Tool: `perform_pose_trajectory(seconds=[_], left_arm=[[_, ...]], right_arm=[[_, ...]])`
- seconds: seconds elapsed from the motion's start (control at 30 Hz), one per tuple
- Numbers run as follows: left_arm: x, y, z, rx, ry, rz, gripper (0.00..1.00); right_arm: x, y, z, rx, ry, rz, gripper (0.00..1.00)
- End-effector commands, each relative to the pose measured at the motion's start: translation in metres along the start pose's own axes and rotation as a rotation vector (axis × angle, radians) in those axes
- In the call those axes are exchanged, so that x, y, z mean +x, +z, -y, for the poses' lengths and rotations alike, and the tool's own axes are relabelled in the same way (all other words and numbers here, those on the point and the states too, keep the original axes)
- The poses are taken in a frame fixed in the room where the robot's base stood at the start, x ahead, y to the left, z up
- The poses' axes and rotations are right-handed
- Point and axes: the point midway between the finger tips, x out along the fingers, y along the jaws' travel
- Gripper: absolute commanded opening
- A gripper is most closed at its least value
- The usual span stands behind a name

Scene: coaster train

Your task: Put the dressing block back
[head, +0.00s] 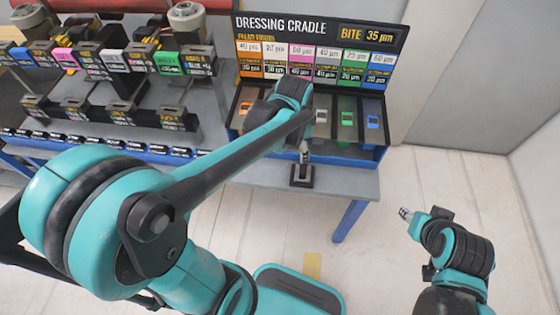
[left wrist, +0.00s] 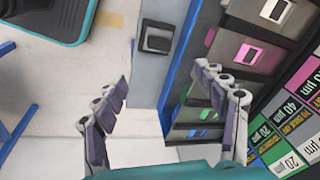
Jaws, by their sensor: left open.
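A small dark square block (head: 301,176) sits on the front edge of the grey bench in front of the dressing cradle. It also shows in the left wrist view (left wrist: 157,38), past my fingers toward the top. The dressing cradle (head: 375,152) is a blue-edged rack with a row of slots carrying coloured labels, under a "DRESSING CRADLE, BITE 35 µm" board. My left gripper (left wrist: 163,78) is open and empty, its fingers apart beside the cradle. In the head view my own arm hides most of it. My right gripper (head: 405,214) is at the right, away from the bench, its jaws unclear.
The signboard (head: 318,42) stands behind the cradle. Racks of tools with coloured labels (head: 110,60) fill the bench to the left. A blue bench leg (head: 349,220) stands on the pale floor. Floor right of the bench is clear up to the white wall.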

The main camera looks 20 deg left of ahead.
Motion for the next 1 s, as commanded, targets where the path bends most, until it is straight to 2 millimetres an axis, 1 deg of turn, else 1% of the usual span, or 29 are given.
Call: perform_pose_trajectory(seconds=[0.03,0.1,0.2,0.3,0.43,0.6,1.0], left_arm=[[-0.015,0.011,-0.008,-0.079,-0.028,-0.028,0.72],[-0.032,0.022,-0.017,-0.203,-0.067,-0.075,0.72],[-0.051,0.040,-0.032,-0.379,-0.112,-0.149,0.72],[-0.062,0.056,-0.045,-0.539,-0.145,-0.226,0.72],[-0.068,0.071,-0.058,-0.698,-0.166,-0.308,0.72],[-0.070,0.080,-0.066,-0.805,-0.174,-0.366,0.72],[-0.070,0.080,-0.066,-0.820,-0.174,-0.374,0.72]], right_arm=[[0.000,0.000,0.000,0.000,0.000,0.000,0.40],[0.000,0.000,0.000,0.000,0.000,0.000,0.40],[0.000,0.000,0.000,0.000,0.000,0.000,0.40],[0.000,0.000,0.000,0.000,0.000,0.000,0.40],[0.000,0.000,0.000,0.000,0.000,0.000,0.40],[0.000,0.000,0.000,0.000,0.000,0.000,0.40],[0.000,0.000,0.000,0.000,0.000,0.000,0.40]])
